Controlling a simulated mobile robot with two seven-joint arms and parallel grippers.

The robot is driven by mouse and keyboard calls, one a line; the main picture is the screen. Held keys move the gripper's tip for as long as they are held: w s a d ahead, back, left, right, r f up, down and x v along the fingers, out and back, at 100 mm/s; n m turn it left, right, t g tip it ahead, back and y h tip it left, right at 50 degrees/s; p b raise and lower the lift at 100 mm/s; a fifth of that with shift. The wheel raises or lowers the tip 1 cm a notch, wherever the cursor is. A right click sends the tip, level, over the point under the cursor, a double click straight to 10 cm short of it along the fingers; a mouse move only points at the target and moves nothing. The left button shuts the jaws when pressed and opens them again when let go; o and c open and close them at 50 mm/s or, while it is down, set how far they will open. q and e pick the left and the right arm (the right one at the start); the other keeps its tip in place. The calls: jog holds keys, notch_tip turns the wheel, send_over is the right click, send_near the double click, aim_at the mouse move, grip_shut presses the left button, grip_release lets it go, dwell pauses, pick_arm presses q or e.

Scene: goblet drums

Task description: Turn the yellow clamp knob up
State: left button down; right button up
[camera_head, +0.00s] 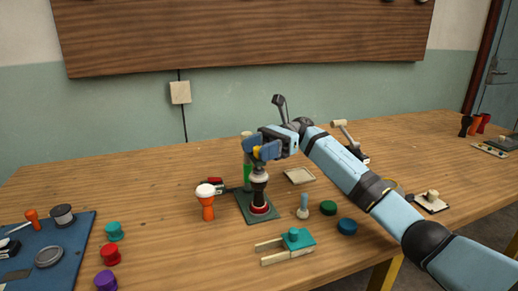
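A small patch of yellow, which looks like the yellow clamp knob (257,151), shows at the top of a dark goblet drum (259,186). The drum stands upright on a green base plate (245,208), with a red ring near its foot. My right gripper (261,149) is over the drum's top, its blue fingers around or beside the yellow part. The fingers hide most of it, and I cannot tell whether they touch it. My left gripper is not in view.
An orange drum with a white top (207,201) stands close on the left. A teal block on wooden strips (294,239) lies in front. Green (328,208) and blue (347,226) discs lie right. A blue mat (63,246) with parts is far left.

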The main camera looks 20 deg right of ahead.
pick_arm(q)
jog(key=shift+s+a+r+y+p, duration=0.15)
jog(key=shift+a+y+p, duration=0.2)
jog(key=shift+p, duration=0.35)
pick_arm(e)
jog(key=v, duration=1.4)
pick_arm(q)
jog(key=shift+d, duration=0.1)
